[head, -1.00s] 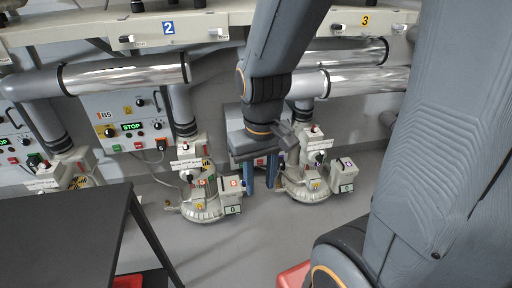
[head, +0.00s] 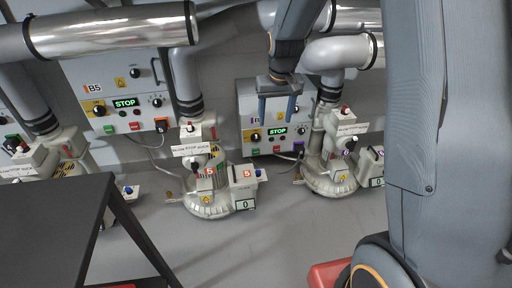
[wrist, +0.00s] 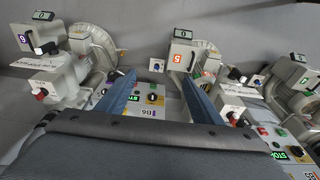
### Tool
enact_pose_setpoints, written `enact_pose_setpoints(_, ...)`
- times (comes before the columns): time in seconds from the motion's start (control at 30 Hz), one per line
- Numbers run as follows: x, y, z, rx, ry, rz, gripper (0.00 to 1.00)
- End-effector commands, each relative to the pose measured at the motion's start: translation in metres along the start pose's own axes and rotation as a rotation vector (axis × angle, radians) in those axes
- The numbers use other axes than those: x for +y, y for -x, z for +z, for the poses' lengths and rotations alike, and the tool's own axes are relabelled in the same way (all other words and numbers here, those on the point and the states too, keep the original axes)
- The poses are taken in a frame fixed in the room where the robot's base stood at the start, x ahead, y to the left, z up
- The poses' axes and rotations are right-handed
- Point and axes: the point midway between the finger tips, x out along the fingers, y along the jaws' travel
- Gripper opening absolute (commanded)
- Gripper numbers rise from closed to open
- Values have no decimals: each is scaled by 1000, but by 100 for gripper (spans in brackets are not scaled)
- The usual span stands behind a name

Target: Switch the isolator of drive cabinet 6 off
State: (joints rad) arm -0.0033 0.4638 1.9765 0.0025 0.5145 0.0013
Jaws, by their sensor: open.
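Drive cabinet 6 (head: 245,103) is the light grey box on the back wall, right of cabinet B5, partly hidden by my gripper in the head view. It has a lit green STOP display (head: 278,131) and a black rotary knob on yellow (head: 255,137). In the wrist view its B6 label (wrist: 149,112) shows upside down between my fingers, with a black knob on yellow (wrist: 152,97). I cannot tell for sure which knob is the isolator. My gripper (head: 277,112) is open and empty in front of the cabinet; its two blue fingers also show in the wrist view (wrist: 157,80).
Blower 5 (head: 207,200) stands on the floor left of my gripper, another blower (head: 330,178) to the right. Cabinet B5 (head: 78,72) is on the left. Silver pipes (head: 110,30) run above. A dark table (head: 50,225) fills the lower left; a red box (head: 326,274) lies low right.

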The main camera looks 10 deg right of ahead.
Motion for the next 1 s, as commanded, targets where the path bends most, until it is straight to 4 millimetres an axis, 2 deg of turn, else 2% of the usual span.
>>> enact_pose_setpoints(0.03, 0, -36, -22, 12, 0, 0, 60)
enact_pose_setpoints(0.3, 1, -164, -126, 93, -1, 1, 60)
enact_pose_setpoints(0.5, 2, -257, -188, 149, 0, 2, 60)
enact_pose_setpoints(0.6, 2, -293, -210, 173, 0, 2, 60)
enact_pose_setpoints(0.73, 2, -323, -229, 195, 0, 2, 60)
enact_pose_setpoints(1.0, 2, -349, -241, 206, 0, 2, 60)
